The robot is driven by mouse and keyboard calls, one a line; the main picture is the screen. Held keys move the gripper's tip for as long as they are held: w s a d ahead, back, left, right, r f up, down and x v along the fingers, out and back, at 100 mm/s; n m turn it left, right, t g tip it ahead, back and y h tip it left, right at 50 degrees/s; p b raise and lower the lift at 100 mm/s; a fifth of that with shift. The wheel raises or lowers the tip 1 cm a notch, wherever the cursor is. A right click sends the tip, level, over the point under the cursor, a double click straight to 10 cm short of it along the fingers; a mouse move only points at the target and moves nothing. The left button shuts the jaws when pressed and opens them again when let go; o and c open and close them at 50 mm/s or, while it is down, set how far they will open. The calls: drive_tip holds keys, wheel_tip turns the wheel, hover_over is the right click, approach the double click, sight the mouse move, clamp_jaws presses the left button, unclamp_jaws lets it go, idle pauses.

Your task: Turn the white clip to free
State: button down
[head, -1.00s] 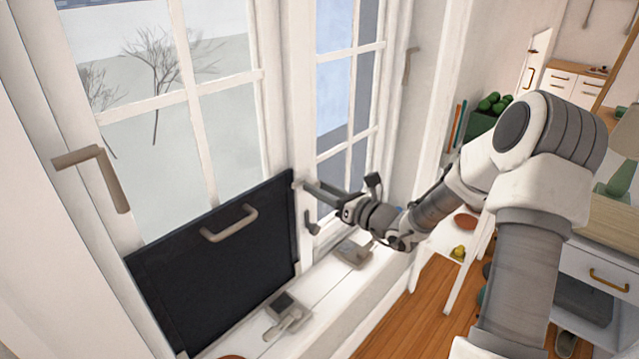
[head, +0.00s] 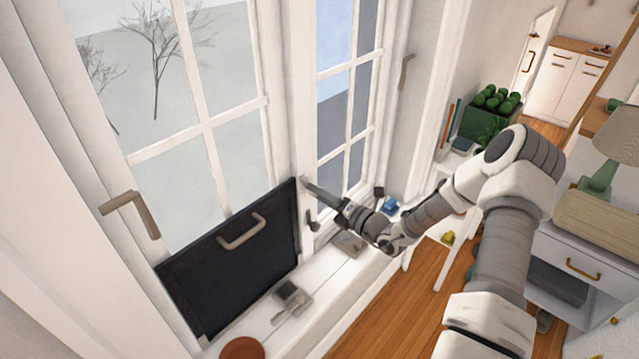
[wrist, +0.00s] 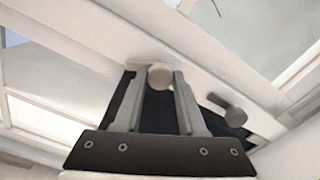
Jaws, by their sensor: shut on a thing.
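The white clip (wrist: 159,76) shows in the wrist view as a pale round end on the window frame, between the two fingertips of my gripper (wrist: 156,84). My gripper is shut on it; how far the clip is turned cannot be told. In the head view my gripper (head: 312,187) reaches the window post at the upper right corner of a black panel (head: 200,285). The clip is mostly hidden by the fingertips there. The panel stands upright against the lower window and has a pale handle (head: 242,231).
A grey knob (wrist: 235,116) sits right of my fingers in the wrist view; a dark catch (head: 313,222) is below my gripper in the head view. Small grey items (head: 291,297) lie on the white sill (head: 322,277). A window handle (head: 133,208) projects at left.

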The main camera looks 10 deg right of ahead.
drive_tip(key=m+p, duration=0.3)
drive_tip(key=m, duration=0.1)
drive_tip(key=shift+r+m, duration=0.1)
drive_tip(key=shift+m, duration=0.3)
drive_tip(key=shift+p, duration=0.3)
drive_tip(key=c, duration=0.5)
unclamp_jaws()
drive_tip(key=v, duration=1.7)
drive_tip(key=shift+s+d, duration=0.1)
drive_tip(key=shift+s, duration=0.1)
